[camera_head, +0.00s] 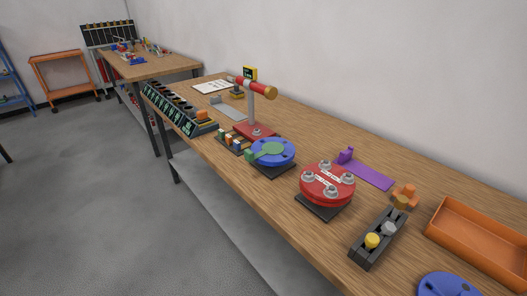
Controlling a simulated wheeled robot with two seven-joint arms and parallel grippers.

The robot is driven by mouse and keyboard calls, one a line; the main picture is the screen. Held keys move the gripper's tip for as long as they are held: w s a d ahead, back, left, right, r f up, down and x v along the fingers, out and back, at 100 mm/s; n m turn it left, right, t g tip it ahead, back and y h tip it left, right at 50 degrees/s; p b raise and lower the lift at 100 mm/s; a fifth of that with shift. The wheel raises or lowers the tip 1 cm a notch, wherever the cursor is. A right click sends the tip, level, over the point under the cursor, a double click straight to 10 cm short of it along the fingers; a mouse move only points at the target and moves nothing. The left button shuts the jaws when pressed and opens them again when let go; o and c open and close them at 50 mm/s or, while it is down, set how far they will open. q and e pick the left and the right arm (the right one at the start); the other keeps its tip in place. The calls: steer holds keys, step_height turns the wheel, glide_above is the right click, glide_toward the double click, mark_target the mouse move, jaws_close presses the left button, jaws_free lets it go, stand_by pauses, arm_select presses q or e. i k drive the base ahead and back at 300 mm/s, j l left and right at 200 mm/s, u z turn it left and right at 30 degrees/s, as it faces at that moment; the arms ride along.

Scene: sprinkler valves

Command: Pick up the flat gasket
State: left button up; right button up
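A flat green piece with a tab (264,152) lies on a blue round flange (287,146). It looks like the flat gasket, but I cannot be sure at this size. The blue flange sits on a dark square base (276,171) on the wooden bench. A red round flange (327,186) with several grey bolts and white labels stands to its right on another dark base. Neither of my grippers is in view.
Dark bins (172,107) line the front left edge. A purple bracket (366,170), a dark holder (364,251), an orange tray (463,228) and another blue disc (447,286) lie right. The floor in front is clear.

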mark_target(272, 148)
steer(key=i+j+z, duration=0.3)
steer(key=j+z, duration=0.15)
steer(key=j, duration=0.15)
steer(key=i+j+z, duration=0.2)
steer(key=j+z, duration=0.25)
steer(key=j, duration=0.2)
steer(key=i+j+z, duration=0.1)
steer(key=j+z, duration=0.35)
steer(key=j, duration=0.3)
steer(key=j+z, duration=0.45)
steer(key=j, duration=0.3)
steer(key=k+j+z, duration=0.2)
steer(key=j+z, duration=0.25)
steer(key=j, duration=0.25)
